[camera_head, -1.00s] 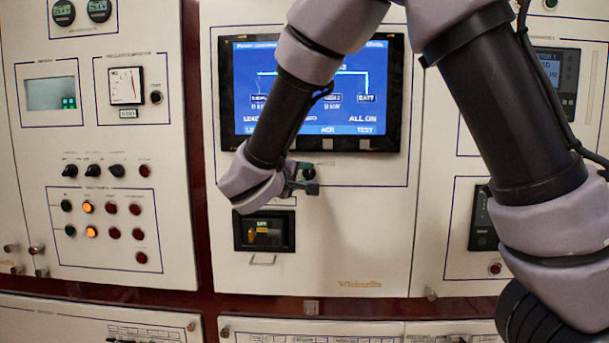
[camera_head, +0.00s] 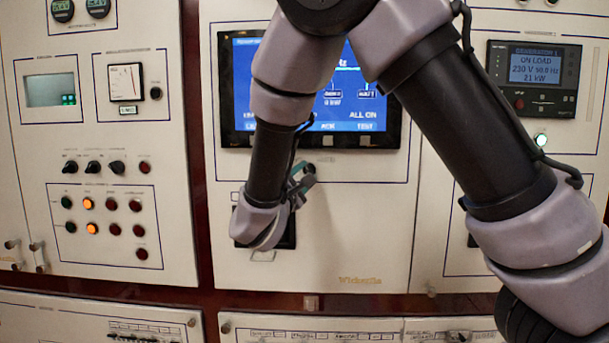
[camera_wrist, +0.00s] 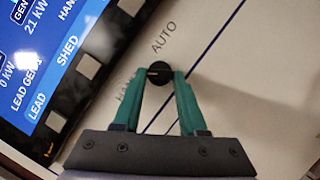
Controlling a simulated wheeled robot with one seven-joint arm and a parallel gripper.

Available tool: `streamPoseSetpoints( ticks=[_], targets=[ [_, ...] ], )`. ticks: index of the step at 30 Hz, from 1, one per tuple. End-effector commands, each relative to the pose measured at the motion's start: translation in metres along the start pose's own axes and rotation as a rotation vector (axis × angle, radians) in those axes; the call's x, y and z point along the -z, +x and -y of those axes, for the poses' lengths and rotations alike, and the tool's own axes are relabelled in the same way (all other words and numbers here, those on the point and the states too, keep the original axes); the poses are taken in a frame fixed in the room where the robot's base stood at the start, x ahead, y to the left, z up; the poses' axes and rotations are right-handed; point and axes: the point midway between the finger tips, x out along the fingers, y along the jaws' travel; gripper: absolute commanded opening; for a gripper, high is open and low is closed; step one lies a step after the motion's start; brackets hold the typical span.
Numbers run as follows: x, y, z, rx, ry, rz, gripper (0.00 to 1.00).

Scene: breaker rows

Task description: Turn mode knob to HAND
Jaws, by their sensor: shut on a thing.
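The mode knob (camera_wrist: 158,73) is a small round black knob with a pale mark on its left side in the wrist view. It sits on the cream panel between the printed words HAND, at lower left and partly covered by a finger, and AUTO, at upper right. My gripper (camera_wrist: 160,80) has its two green fingers closed on the knob, one on each side. In the head view my gripper (camera_head: 303,178) is against the panel below the screen, and the knob cannot be made out there.
A blue display screen (camera_head: 350,110) is just above my gripper, partly behind my arm. A dark recessed breaker window (camera_head: 288,238) is below, mostly hidden by my wrist. Small switches (camera_head: 93,168) and lamps are on the left panel. A controller (camera_head: 535,78) is at right.

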Motion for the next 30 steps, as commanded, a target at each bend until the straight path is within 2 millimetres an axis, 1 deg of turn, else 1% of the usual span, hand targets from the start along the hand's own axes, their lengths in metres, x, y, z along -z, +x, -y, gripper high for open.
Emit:
streamPoseSetpoints(
  ticks=[9,21,22,23,24,30],
  targets=[
    [0.0004,-0.0006,0.0016,-0.025,-0.065,-0.002,0.0],
    [0.0004,-0.0006,0.0016,-0.026,-0.068,-0.002,0.0],
    [0.0004,-0.0006,0.0016,-0.026,-0.068,-0.002,0.53],
    [0.0003,-0.0005,0.0016,-0.026,-0.068,-0.002,0.64],
    [0.0003,-0.0005,0.0015,-0.026,-0.068,-0.002,0.71],
    [0.0002,-0.0003,0.0012,-0.026,-0.066,-0.001,0.71]
  ],
)
